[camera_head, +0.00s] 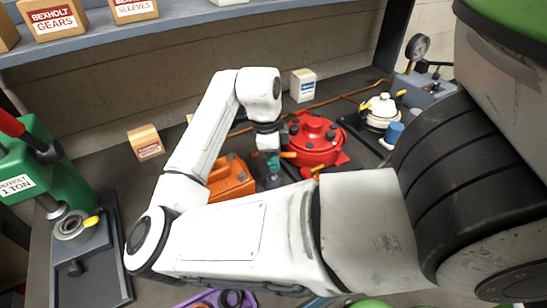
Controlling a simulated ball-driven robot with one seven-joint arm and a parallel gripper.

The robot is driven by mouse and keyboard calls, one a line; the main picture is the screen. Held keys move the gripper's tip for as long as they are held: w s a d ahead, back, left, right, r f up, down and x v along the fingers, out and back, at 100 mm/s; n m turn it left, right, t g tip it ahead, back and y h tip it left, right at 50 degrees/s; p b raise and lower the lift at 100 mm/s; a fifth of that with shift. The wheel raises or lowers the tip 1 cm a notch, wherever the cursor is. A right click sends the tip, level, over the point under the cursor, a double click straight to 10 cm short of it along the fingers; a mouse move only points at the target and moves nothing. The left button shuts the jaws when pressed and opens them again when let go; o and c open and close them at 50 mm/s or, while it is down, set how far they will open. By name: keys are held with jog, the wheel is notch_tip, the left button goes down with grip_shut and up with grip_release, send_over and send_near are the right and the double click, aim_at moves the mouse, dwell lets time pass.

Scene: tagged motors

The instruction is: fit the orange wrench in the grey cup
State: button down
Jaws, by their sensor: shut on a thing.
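My gripper (270,150) points down in the middle of the bench, left of the red motor. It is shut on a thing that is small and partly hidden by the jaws. A small orange piece (288,154), which looks like part of the orange wrench, shows at the right side of the jaws. A teal part (272,163) shows just below the jaws. A small dark grey cylinder (273,182), probably the grey cup, stands directly under it. I cannot tell whether the held thing touches or enters the cup.
A red motor (316,142) stands close on the right and an orange case (232,178) close on the left. A cream motor (381,112) and a blue cup (394,131) stand farther right. A green press (38,165) stands at the left. My arm hides much of the front bench.

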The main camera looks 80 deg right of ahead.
jog(key=shift+f, duration=0.25)
jog(key=c, duration=0.9)
grip_release()
jog(key=shift+r+p, duration=2.3)
jog(key=shift+r, duration=0.75)
jog(key=r, duration=0.3)
jog(key=w+r+b, duration=0.1)
jog(key=r, duration=0.6)
jog(key=shift+w+a+r, duration=0.1)
jog(key=shift+w+r, duration=0.1)
jog(key=shift+r, duration=0.1)
